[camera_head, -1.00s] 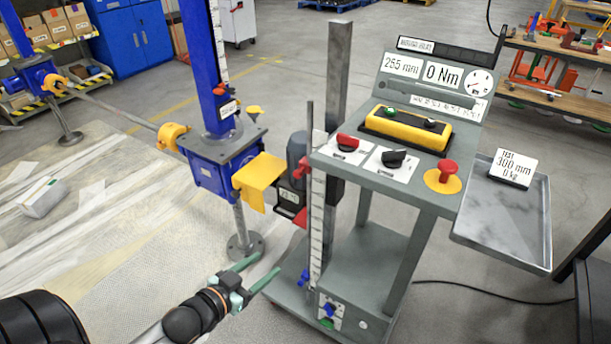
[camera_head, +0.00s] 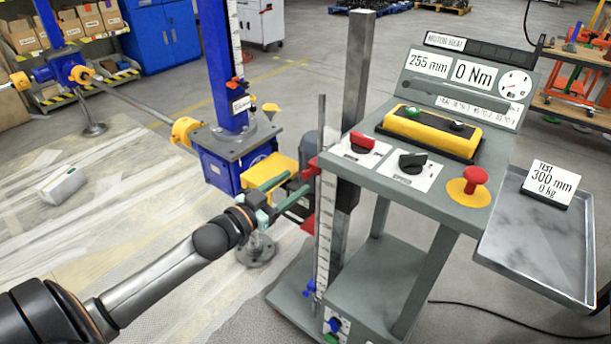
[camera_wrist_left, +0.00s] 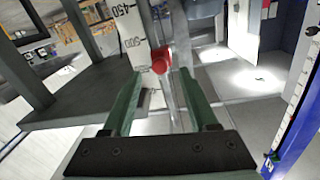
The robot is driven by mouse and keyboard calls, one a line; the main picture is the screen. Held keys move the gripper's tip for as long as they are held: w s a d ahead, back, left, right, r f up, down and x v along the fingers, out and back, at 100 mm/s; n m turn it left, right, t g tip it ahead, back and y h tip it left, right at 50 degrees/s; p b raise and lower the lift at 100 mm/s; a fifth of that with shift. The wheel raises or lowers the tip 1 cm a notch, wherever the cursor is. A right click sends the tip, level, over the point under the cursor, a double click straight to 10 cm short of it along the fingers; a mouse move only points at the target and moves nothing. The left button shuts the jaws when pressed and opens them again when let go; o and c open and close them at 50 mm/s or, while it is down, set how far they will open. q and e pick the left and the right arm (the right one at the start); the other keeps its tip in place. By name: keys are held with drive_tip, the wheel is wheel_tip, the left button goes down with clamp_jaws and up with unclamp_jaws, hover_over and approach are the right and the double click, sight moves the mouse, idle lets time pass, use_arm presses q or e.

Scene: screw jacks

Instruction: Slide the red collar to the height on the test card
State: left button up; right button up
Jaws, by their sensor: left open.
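The red collar (camera_head: 312,167) sits on the thin vertical rod beside a white ruled scale (camera_head: 326,225), high on the control stand. In the left wrist view its red knob (camera_wrist_left: 160,62) lies just beyond and between my fingertips, next to scale marks that look like 450 and 500. My left gripper (camera_head: 297,182) is open, its two green fingers pointing at the rod just below the collar; in the wrist view the fingers (camera_wrist_left: 160,78) hold nothing. The test card (camera_head: 550,184) reads 300 mm, 0 kg. My right gripper is out of view.
The console (camera_head: 420,165) has dark and red knobs, a yellow button box and a 255 mm display. A blue screw jack (camera_head: 225,150) with yellow coupling guard stands left. A grey tray (camera_head: 520,250) is at right.

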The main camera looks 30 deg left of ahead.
sight(305, 178)
use_arm(q)
drive_tip(key=shift+w+d, duration=0.2)
drive_tip(key=shift+w, duration=1.1)
drive_tip(key=shift+w+d, duration=0.2)
drive_tip(key=shift+w, duration=1.05)
drive_tip(key=c, duration=0.9)
drive_tip(key=shift+d+f, duration=0.1)
clamp_jaws()
drive_tip(key=shift+d+f, duration=0.1)
